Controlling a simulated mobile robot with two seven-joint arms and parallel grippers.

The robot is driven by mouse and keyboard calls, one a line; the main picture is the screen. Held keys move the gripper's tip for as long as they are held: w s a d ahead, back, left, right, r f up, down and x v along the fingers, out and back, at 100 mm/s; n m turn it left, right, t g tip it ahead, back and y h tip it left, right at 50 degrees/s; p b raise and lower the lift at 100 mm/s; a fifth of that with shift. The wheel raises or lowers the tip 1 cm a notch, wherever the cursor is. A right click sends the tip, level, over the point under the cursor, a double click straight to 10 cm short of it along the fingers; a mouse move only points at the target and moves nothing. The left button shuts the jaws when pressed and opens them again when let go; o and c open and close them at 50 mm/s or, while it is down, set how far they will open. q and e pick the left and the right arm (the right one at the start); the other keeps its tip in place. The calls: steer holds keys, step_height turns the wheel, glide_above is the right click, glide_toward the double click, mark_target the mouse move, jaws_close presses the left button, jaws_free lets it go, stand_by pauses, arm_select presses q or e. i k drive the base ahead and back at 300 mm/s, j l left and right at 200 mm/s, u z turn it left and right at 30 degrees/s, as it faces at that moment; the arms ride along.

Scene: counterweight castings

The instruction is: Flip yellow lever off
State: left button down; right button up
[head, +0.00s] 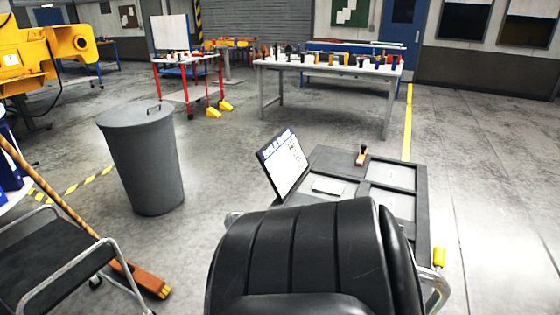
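A small yellow piece (438,258), which looks like a lever or handle tip, stands upright at the right of a black padded chair back (300,255). It sits beside a bent metal tube; its base and lever position cannot be made out. A dark grey panel box (345,165) with light rectangular plates stands behind the chair back, which hides its near part. A small orange-red lever with a dark tip (361,157) stands on the box's far edge. Neither of my grippers is in view.
A grey lidded bin (145,160) stands at left. A broom (90,225) leans by a black metal-framed chair (50,265). A tilted white sign (283,163) stands at the box's left. Tables with small items (330,68) are at the back. The right floor is clear.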

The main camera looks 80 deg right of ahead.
mark_target(439, 254)
steer(key=z, duration=3.5)
